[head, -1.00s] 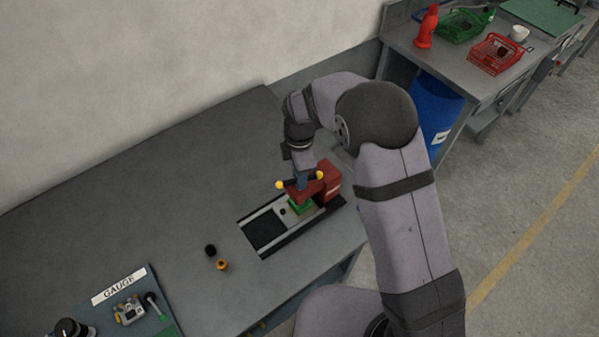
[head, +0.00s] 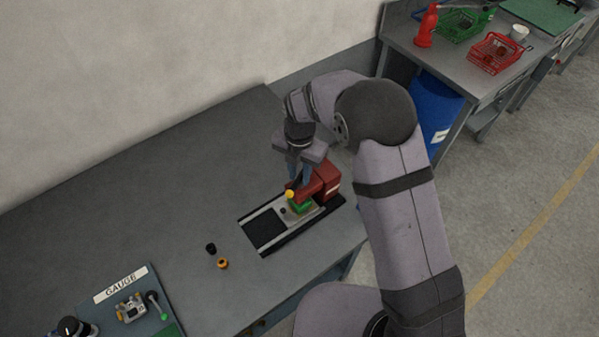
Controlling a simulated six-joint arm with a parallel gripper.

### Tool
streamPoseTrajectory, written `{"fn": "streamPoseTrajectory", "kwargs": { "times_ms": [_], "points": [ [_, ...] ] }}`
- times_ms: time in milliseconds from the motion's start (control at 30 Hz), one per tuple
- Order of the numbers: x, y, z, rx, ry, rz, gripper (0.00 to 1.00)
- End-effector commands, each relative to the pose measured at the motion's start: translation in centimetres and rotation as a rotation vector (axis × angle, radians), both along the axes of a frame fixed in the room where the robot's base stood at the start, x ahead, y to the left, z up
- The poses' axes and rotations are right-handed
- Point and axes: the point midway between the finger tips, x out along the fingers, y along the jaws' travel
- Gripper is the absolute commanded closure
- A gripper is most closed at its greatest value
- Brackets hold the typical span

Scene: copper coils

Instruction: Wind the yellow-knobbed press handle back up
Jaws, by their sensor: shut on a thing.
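The red press (head: 327,181) stands at the right end of a slotted plate (head: 275,226) on the grey bench, with a green part (head: 299,207) under its front. One yellow knob (head: 289,194) of its handle shows just below my fingers. The handle's other knob is not seen, and my gripper covers that area. My gripper (head: 298,184) points down over the press, its fingers shut on the press handle. The exact contact is too small to see.
A black cap (head: 211,249) and an orange-and-black piece (head: 222,263) lie left of the plate. A gauge board (head: 160,310) is at the bottom left. The bench (head: 150,210) behind is clear. Baskets and a red bottle stand on another bench at the upper right.

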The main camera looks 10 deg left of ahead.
Motion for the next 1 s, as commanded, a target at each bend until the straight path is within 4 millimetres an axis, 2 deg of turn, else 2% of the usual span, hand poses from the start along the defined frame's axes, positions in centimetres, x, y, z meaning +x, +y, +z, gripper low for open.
{"fn": "streamPoseTrajectory", "kwargs": {
  "times_ms": [433, 800, 1000],
  "points": [
    [-0.01, 0.01, 0.02, 0.0, 0.0, 0.032, 1.0],
    [-0.01, 0.0, 0.21, 0.0, 0.0, 0.33, 1.0],
    [0.0, 0.01, 0.2, 0.0, 0.0, 0.359, 1.0]
  ]
}}
